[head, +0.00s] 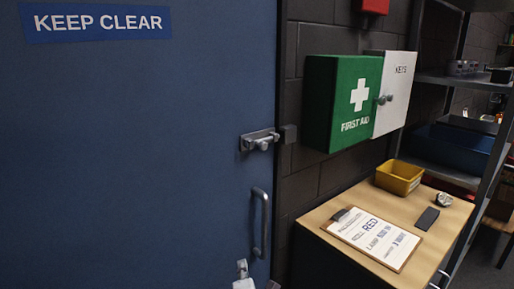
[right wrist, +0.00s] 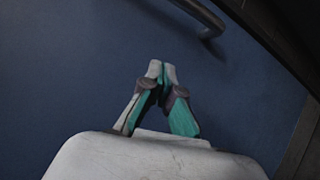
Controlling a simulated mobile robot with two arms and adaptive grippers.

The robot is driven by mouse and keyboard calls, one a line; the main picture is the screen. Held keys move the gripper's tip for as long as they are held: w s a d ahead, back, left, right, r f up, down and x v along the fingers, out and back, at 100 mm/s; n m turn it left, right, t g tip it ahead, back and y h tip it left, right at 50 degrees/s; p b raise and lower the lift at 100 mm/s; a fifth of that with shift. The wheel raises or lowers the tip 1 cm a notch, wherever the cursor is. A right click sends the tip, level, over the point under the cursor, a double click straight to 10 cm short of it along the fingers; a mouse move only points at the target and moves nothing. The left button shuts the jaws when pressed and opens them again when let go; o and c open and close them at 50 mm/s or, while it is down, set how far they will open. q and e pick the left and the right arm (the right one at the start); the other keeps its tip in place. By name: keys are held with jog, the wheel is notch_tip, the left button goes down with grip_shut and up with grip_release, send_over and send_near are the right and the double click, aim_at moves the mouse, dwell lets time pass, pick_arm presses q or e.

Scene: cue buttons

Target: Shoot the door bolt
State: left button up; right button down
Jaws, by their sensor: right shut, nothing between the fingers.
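The door bolt (head: 259,140) is a grey metal fitting with a round knob, mounted at the right edge of the blue door (head: 140,150) in the head view. A dark keeper block (head: 289,134) sits on the wall just right of it. My right gripper (head: 242,264) is low in the head view, below the bolt and left of the door's handle. In the right wrist view its fingers (right wrist: 161,68) are together and empty in front of the blue door. The bolt is not in the right wrist view. My left gripper is in neither view.
A vertical grey door handle (head: 264,222) stands between bolt and gripper height; its end also shows in the right wrist view (right wrist: 208,22). A green first aid box (head: 335,100), white key cabinet (head: 396,92) and wooden-topped cabinet (head: 322,213) with clipboard (head: 374,238) and yellow bin (head: 399,177) are to the right.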

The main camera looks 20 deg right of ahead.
jog(key=s+r+t+h, duration=0.1)
jog(key=s+r+t, duration=0.1)
jog(key=r, duration=1)
jog(key=s+r+t+h+p, duration=0.1)
jog(key=r+t+h, duration=0.1)
jog(key=r, duration=0.9)
jog(key=shift+s+r+t+h, duration=0.3)
jog(key=shift+s+r, duration=0.05)
jog(key=shift+s, duration=0.05)
jog(key=shift+d, duration=0.1)
jog(key=s+d+p+x, duration=0.1)
jog(key=p+x, duration=0.5)
jog(key=x, duration=0.7)
jog(key=shift+d+r, duration=0.3)
jog(key=shift+d, duration=0.4)
jog(key=shift+a, duration=0.1)
